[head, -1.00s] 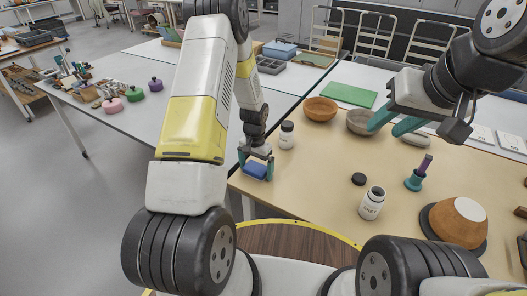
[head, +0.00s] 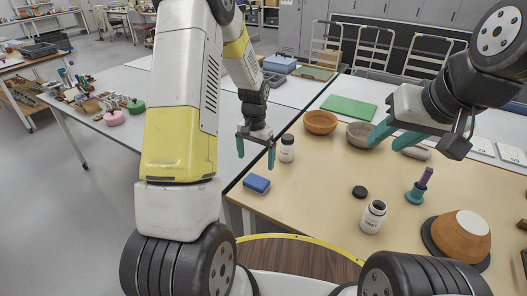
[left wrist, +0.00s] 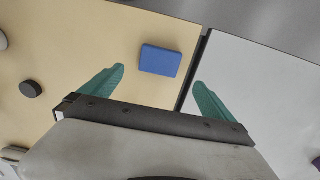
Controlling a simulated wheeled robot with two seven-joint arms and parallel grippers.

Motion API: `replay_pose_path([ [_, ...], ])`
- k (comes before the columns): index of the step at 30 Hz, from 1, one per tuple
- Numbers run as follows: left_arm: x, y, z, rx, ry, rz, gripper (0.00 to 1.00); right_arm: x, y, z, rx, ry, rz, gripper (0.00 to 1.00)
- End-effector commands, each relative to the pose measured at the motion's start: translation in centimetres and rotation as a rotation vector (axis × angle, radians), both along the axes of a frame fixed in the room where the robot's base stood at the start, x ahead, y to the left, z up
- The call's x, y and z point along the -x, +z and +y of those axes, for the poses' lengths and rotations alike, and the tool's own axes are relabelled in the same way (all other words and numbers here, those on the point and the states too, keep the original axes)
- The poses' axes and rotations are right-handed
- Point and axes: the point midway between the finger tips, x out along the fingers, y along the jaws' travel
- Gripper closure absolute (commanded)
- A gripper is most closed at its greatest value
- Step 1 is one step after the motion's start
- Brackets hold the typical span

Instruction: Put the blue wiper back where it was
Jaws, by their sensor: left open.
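The blue wiper (head: 257,184) lies flat on the tan table near its left edge. It also shows in the left wrist view (left wrist: 160,60), beyond my fingertips and between their lines. My left gripper (head: 256,152) is open and empty, above and behind the wiper in the head view, apart from it. Its two teal fingers also show spread in the left wrist view (left wrist: 160,80). My right gripper (head: 385,137) hangs over the far part of the tan table near the grey-brown bowl. Its teal fingers are apart with nothing seen between them.
An open white jar (head: 373,216), a black lid (head: 359,192), a teal holder (head: 416,194) and bowls (head: 320,122) are on the table. The table around the wiper is clear.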

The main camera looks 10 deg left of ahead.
Motion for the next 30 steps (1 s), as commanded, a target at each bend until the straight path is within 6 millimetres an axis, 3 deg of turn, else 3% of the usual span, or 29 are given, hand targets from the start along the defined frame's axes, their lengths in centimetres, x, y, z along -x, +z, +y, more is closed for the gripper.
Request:
replay_pose_path([
  [5, 0.5, 3.7, -0.1, 0.010, 0.020, -0.038, 0.00, 0.0, 0.0, 0.0, 0.000, 0.000, 0.000, 0.64],
  [8, 1.8, 8.2, -0.2, 0.030, 0.054, -0.092, 0.00, 0.0, 0.0, 0.0, 0.000, 0.000, 0.000, 0.64],
  [12, 5.0, 15.0, -0.4, 0.068, 0.109, -0.179, 0.00, 0.0, 0.0, 0.0, 0.000, 0.000, 0.000, 0.64],
  [18, 11.3, 22.3, -0.9, 0.133, 0.180, -0.299, 0.00, 0.0, 0.0, 0.0, 0.000, 0.000, 0.000, 0.64],
  [24, 18.2, 26.7, -1.5, 0.204, 0.237, -0.413, 0.00, 0.0, 0.0, 0.0, 0.000, 0.000, 0.000, 0.64],
  [30, 22.8, 28.1, -2.0, 0.259, 0.273, -0.487, 0.00, 0.0, 0.0, 0.0, 0.000, 0.000, 0.000, 0.64],
])
